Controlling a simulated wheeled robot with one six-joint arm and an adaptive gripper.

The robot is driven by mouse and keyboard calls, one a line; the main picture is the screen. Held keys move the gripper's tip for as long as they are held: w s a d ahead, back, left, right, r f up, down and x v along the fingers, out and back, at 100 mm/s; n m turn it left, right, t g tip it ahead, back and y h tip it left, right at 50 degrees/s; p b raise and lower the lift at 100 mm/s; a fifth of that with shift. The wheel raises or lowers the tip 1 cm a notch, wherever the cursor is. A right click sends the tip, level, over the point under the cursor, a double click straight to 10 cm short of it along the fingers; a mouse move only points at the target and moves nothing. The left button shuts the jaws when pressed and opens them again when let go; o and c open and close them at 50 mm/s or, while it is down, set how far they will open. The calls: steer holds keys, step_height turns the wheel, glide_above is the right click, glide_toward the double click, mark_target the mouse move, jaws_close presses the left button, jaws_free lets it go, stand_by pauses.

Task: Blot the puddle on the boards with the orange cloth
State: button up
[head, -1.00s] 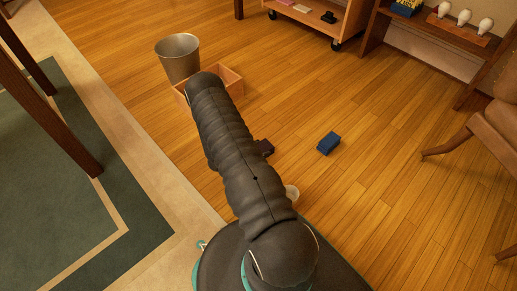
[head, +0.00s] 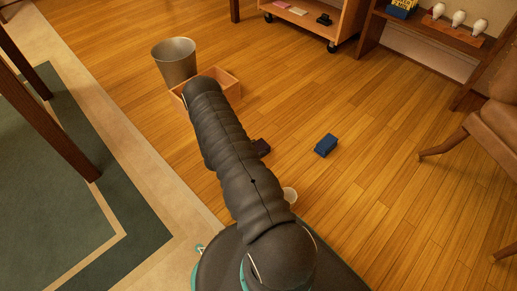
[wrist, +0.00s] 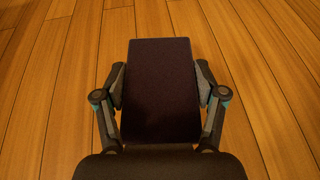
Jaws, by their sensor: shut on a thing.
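My gripper (wrist: 160,88) is shut on a dark, purplish-brown flat-faced block (wrist: 160,92), with one finger on each side of it. Board floor shows all around it in the wrist view. In the head view my arm hides the gripper. A small dark thing (head: 262,146) shows just right of the arm; I cannot tell whether it is the held block. I see no orange cloth and no clear puddle on the boards (head: 345,200).
A metal bucket (head: 174,64) stands beside an open wooden box (head: 228,88), partly behind my arm. A blue block (head: 326,145) and a pale round thing (head: 290,194) are on the right. A wheeled cart (head: 345,22), chair (head: 490,125) and green rug (head: 50,200) border the clear boards.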

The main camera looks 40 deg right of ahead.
steer(key=shift+w+a, duration=0.25)
steer(key=shift+a, duration=0.1)
steer(key=shift+a, duration=0.1)
steer(key=shift+s+a, duration=0.45)
steer(key=shift+s, duration=0.15)
steer(key=shift+d, duration=0.15)
steer(key=shift+d, duration=0.45)
steer(key=shift+r+p, duration=1.85)
steer(key=shift+r, duration=1.7)
